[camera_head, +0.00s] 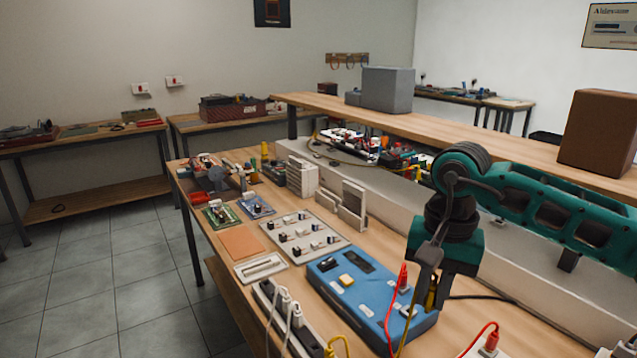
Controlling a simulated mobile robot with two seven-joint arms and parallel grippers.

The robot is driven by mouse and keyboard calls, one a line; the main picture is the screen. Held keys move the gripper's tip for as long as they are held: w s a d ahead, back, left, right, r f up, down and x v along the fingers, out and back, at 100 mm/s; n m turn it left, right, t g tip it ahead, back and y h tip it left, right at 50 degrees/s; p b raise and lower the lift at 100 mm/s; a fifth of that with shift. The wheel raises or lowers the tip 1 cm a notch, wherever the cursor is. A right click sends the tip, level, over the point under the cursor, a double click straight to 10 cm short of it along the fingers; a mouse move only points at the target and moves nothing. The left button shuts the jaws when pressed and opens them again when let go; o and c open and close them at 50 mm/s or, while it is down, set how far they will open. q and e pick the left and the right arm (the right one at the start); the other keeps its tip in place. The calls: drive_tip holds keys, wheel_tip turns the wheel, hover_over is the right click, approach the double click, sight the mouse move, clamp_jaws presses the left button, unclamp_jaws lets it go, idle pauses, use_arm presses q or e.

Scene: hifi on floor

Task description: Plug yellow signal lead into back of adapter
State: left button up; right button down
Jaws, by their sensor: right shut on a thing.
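My right gripper (426,292), on the teal arm from the right, points down over the right end of the blue box (335,289). It is shut on the yellow signal lead; a yellow plug shows at its fingers, and a yellow cable (408,329) hangs below. The fingers partly hide the plug. Another yellow plug and cable (338,345) show at the bottom edge by the power strip. I cannot tell for sure which item is the adapter. A small white block with a red lead (489,343) lies at the lower right. My left gripper is out of view.
A red lead (390,310) rises from the blue box close beside my right gripper. A white power strip (285,318) lies left of the box, a switch panel (303,237) behind it. A raised shelf (470,126) runs behind. Bare bench shows right of the box.

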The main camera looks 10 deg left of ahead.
drive_tip(key=w+a+r+m+p, duration=0.2)
drive_tip(key=a+r+m, duration=0.5)
drive_tip(key=a+r, duration=0.85)
drive_tip(key=s+d, duration=0.4)
drive_tip(key=d, duration=1)
drive_tip(key=s+d+f, duration=0.1)
drive_tip(key=s+d, duration=0.3)
drive_tip(key=d, duration=1)
drive_tip(key=s+d, duration=0.5)
drive_tip(key=d, duration=0.8)
drive_tip(key=shift+n, duration=0.3)
drive_tip(key=f+b, duration=0.5)
drive_tip(key=f, duration=0.1)
drive_tip(key=f+b, duration=0.5)
drive_tip(key=f, duration=0.1)
drive_tip(key=f+b, duration=0.5)
drive_tip(key=f, duration=0.2)
drive_tip(key=shift+w+d, duration=0.25)
drive_tip(key=shift+d, duration=0.05)
drive_tip(key=shift+f+b, duration=0.6)
drive_tip(key=shift+f, duration=0.1)
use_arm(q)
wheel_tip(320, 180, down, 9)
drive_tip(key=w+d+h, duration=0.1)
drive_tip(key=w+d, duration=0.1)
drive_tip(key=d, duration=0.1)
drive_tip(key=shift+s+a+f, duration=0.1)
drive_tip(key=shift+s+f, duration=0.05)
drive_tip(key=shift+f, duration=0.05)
